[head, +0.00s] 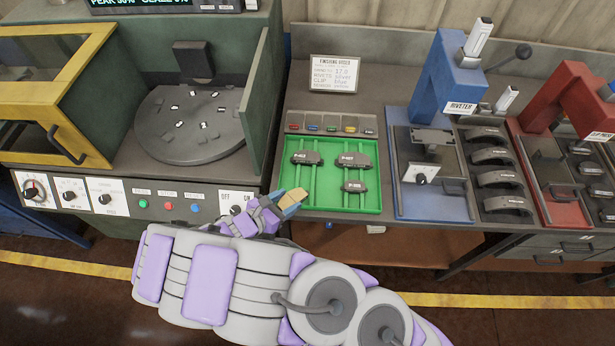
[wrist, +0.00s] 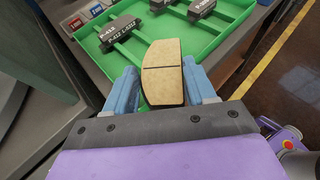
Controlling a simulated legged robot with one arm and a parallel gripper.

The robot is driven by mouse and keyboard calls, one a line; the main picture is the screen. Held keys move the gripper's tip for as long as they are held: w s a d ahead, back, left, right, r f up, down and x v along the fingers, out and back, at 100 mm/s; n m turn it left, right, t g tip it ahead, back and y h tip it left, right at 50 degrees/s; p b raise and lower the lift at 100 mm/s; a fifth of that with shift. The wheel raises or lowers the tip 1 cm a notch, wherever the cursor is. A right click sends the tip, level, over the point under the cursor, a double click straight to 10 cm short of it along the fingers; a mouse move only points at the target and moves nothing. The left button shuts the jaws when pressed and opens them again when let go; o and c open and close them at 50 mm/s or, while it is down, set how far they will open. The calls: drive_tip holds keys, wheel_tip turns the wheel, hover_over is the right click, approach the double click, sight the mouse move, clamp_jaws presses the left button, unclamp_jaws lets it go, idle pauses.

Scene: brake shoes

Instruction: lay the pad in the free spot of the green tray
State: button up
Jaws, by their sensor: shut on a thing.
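The green tray (head: 375,204) lies on the workbench in the middle of the head view. Three dark pads sit in it: one at upper left (head: 306,158), one at upper right (head: 354,160) and one at lower right (head: 354,186). The lower left spot of the tray is bare. My gripper (head: 290,203) is just off the tray's lower left corner. It is shut on a tan pad (wrist: 162,72), which shows between the blue fingers (wrist: 163,88) in the wrist view. The tray (wrist: 225,43) lies beyond and partly behind the pad there.
A blue riveter (head: 450,90) stands right of the tray.

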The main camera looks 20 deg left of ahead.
drive_tip(key=w, duration=0.4)
drive_tip(key=shift+w+d+f+b, duration=0.3)
drive_tip(key=shift+w+f+b, duration=0.05)
drive_tip(key=shift+f+b, duration=0.05)
drive_tip(key=b, duration=0.1)
hover_over(312, 180)
drive_tip(key=shift+s+d, duration=0.2)
drive_tip(key=shift+d, duration=0.15)
drive_tip(key=shift+w+a, duration=0.2)
drive_tip(key=shift+a, duration=0.1)
drive_tip(key=f, duration=0.1)
drive_tip(key=a+f+b, duration=0.1)
drive_tip(key=f, duration=0.2)
drive_tip(key=shift+a, duration=0.25)
drive_tip(key=shift+d+r, duration=0.2)
drive_tip(key=shift+d, duration=0.75)
drive_tip(key=shift+a+f, duration=0.1)
drive_tip(key=shift+a, duration=0.05)
drive_tip(key=o, duration=0.9)
drive_tip(key=shift+a+f, duration=0.1)
drive_tip(key=shift+a, duration=0.15)
drive_tip(key=shift+o, duration=1.3)
drive_tip(key=shift+a+f, duration=0.1)
drive_tip(key=shift+a, duration=0.35)
drive_tip(key=shift+o, duration=0.6)
drive_tip(key=shift+d, duration=0.45)
